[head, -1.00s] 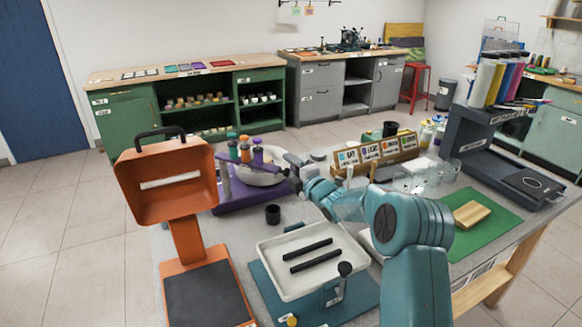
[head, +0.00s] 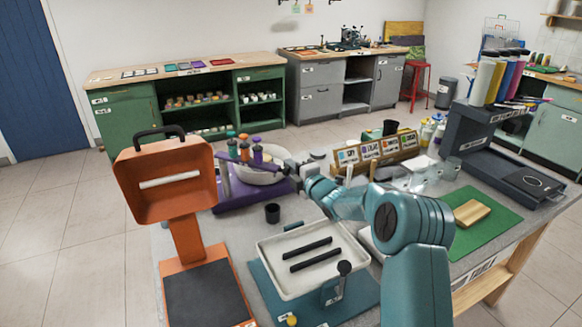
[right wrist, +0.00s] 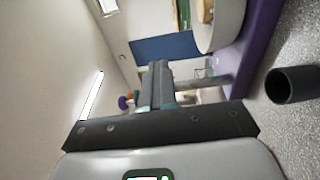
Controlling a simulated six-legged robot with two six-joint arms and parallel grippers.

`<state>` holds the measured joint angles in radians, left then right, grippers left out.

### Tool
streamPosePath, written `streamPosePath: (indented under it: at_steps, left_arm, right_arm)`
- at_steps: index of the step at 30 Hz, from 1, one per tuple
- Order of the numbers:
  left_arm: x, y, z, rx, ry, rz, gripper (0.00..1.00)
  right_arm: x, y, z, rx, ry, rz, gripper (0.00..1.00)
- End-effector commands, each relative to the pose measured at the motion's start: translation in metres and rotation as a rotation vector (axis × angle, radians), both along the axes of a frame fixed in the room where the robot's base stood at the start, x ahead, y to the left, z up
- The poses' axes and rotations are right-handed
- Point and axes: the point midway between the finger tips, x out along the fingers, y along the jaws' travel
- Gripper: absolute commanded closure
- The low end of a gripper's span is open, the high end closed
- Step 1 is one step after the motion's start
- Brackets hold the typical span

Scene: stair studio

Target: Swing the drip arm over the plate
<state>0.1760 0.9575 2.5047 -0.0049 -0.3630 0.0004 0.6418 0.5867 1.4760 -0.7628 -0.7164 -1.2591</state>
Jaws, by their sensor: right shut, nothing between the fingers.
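In the head view the bar crosses in front of the white plate. My right gripper (head: 287,163) is near the bar's right end, shut and empty; I cannot tell whether it touches. In the right wrist view its fingers (right wrist: 160,82) are together, with the purple base (right wrist: 262,30) and white plate (right wrist: 222,22) at upper right. My left gripper is not in view.
A black cup (head: 272,213) stands in front of the base, and also shows in the right wrist view (right wrist: 292,85). A white tray (head: 308,247) with two black bars is nearer. An orange stand (head: 186,235) is at left, a label rack (head: 384,153) at right.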

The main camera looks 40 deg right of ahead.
Motion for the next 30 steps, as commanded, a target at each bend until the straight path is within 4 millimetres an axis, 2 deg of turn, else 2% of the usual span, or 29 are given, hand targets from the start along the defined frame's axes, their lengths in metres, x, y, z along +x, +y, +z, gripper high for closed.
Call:
streamPosePath:
  at_steps: [1,21,23,24,26,30]
  left_arm:
    - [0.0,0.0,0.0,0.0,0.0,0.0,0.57]
    - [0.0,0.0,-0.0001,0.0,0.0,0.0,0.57]
    - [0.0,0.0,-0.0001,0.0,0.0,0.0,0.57]
    - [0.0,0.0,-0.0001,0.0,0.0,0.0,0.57]
    - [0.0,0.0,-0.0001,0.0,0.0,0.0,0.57]
    - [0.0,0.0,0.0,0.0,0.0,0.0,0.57]
  right_arm:
    - [0.0021,0.0049,-0.0012,-0.001,0.002,0.011,1.0]
    - [0.0026,0.0063,-0.0019,0.0,0.003,0.013,1.0]
    - [0.0026,0.0063,-0.002,0.0,0.003,0.014,0.83]
    - [0.0027,0.0063,-0.0019,-0.001,0.002,0.013,0.7]
    - [0.0025,0.0058,-0.0011,-0.001,0.001,0.013,0.5]
    - [0.0018,0.0041,-0.0005,-0.001,0.0,0.009,0.5]
